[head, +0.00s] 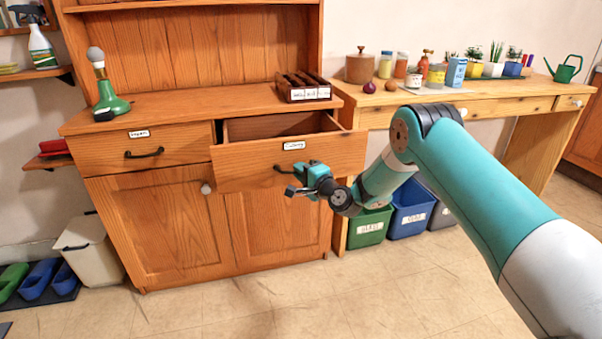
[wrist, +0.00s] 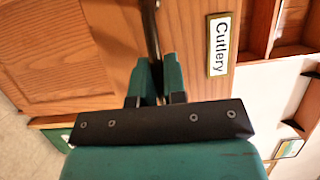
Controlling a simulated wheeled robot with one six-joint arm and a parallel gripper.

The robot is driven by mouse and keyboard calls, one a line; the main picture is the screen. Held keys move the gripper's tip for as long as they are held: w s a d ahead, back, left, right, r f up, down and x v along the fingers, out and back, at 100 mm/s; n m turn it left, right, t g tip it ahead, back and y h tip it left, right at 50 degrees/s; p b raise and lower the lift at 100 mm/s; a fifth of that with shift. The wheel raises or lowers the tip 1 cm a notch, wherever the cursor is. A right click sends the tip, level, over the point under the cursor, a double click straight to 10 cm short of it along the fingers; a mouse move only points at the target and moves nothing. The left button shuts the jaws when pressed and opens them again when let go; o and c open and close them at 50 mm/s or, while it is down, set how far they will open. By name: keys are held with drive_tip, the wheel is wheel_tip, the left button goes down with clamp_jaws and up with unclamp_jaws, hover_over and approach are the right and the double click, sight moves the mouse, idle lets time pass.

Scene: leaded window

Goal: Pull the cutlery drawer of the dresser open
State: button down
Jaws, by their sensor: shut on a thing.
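The wooden dresser (head: 160,225) stands at the left of the head view. Its right drawer, the cutlery drawer (head: 240,170), is pulled partway out, and its open top shows behind the front. The drawer's label (wrist: 219,44) reads "Cutlery" in the wrist view. A dark bar handle (head: 281,169) is on the drawer front. My gripper (head: 296,180) is at this handle. In the wrist view my fingers (wrist: 156,80) are shut on the dark handle (wrist: 151,30), which runs between them. The drawer's contents are hidden.
The left drawer (head: 150,149) of the dresser is shut. A small labelled box (head: 303,95) and a green-based lamp-like object (head: 107,102) stand on the dresser top. A wooden table (head: 480,107) with jars and pots is at the right, with bins (head: 411,212) below. The floor in front is clear.

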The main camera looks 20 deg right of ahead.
drive_tip(key=shift+s+a, duration=0.1)
drive_tip(key=shift+s, duration=0.1)
drive_tip(key=c, duration=1.2)
unclamp_jaws()
drive_tip(key=b+v, duration=1.6)
drive_tip(key=v, duration=0.1)
drive_tip(key=shift+s+d+f, duration=0.1)
drive_tip(key=shift+d, duration=0.2)
